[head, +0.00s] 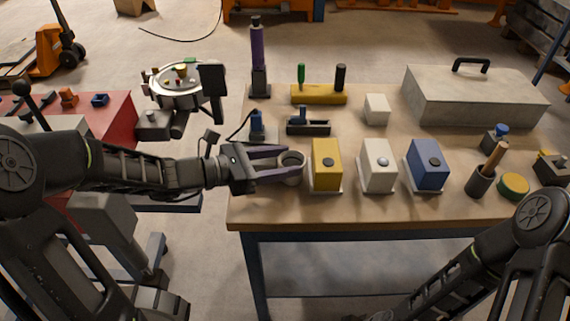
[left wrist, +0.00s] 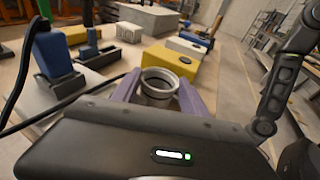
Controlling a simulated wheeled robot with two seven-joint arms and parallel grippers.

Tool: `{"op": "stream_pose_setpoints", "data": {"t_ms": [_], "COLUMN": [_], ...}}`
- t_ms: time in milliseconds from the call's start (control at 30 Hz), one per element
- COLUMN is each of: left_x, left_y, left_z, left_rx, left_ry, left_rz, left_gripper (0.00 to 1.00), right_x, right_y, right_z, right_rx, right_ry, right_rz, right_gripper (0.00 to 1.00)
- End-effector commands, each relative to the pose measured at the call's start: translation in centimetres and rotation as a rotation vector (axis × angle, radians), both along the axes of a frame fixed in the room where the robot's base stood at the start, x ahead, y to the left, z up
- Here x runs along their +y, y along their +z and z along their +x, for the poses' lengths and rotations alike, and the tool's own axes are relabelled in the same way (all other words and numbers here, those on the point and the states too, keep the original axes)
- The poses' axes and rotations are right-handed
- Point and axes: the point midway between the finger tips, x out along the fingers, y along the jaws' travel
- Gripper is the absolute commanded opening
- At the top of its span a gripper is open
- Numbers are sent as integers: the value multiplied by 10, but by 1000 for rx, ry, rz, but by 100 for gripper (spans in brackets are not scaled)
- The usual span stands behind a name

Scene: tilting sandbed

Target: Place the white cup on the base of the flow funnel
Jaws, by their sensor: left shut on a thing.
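My left gripper (head: 286,162) reaches in from the left at the table's near left part, with its two purple fingers on either side of a small pale grey-white cup (head: 292,167). The gripper is shut on the cup, which looks upright with its open rim up. The cup (left wrist: 160,82) also shows between the fingers in the left wrist view. I cannot tell whether its bottom touches the table. No part is clearly recognisable as the flow funnel or its base. My right arm shows at the lower right; its gripper is not in view.
A yellow box (head: 326,160) stands close to the right of the cup, then a white box (head: 378,163) and a blue box (head: 428,160). A small blue-topped device (head: 257,125) stands behind the gripper. A round metal apparatus (head: 178,92) is at the left, beyond the table (head: 270,212).

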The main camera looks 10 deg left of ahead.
Motion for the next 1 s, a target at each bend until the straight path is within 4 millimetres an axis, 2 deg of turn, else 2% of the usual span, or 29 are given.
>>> {"op": "stream_pose_setpoints", "data": {"t_ms": [400,500,633,1000], "left_x": [0,0,0,0], "left_y": [75,88,95,95], "left_z": [0,0,0,0], "left_rx": [-5,-3,-1,0], "left_ry": [0,-1,1,0], "left_rz": [2,1,-1,-1], "left_gripper": [6,6,6,6], "right_x": [0,0,0,0], "right_y": [16,18,19,18], "right_z": [0,0,0,0], "right_rx": [0,0,0,0], "right_ry": [-1,-1,-1,-1], "right_rz": [0,0,0,0], "right_gripper": [36,36,36,36]}}
